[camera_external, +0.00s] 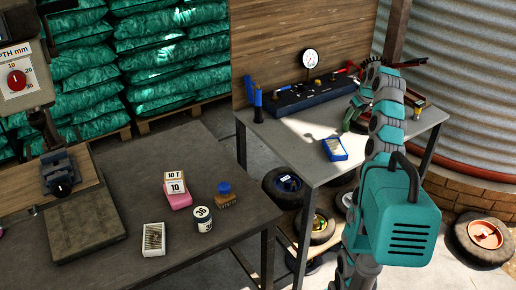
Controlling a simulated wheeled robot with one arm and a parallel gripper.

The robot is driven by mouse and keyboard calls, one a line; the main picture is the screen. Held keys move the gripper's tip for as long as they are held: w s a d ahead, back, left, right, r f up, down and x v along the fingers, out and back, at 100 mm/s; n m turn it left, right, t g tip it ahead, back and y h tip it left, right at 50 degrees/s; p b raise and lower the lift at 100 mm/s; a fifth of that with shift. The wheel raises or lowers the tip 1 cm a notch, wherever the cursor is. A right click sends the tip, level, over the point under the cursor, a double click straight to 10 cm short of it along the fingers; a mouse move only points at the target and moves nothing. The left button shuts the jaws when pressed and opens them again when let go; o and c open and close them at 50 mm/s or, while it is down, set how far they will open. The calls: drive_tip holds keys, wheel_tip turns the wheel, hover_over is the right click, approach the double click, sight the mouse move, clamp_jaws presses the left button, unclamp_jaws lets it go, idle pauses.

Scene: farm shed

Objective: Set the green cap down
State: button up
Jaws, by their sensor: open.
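My arm rises at the right of the external view and bends over the grey metal table (283,137). Its far end, with my gripper (350,117), is small and partly hidden behind my own arm links. My gripper is open, low over the right part of this table. I cannot make out a green cap for certain; a dark green shape shows at the arm's end, and I cannot tell whether it is a cap or part of my gripper.
A blue-black block (300,97) with a dial gauge (310,58) stands behind. The dark left bench (120,180) holds a pink-based block, a round tin (202,219) and a white box. Wheels lie below.

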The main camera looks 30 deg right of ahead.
sight(346, 127)
drive_tip(key=shift+w+x, duration=0.2)
drive_tip(key=shift+x, duration=2.15)
drive_tip(key=shift+r, duration=0.15)
drive_tip(key=shift+c, duration=0.3)
clamp_jaws()
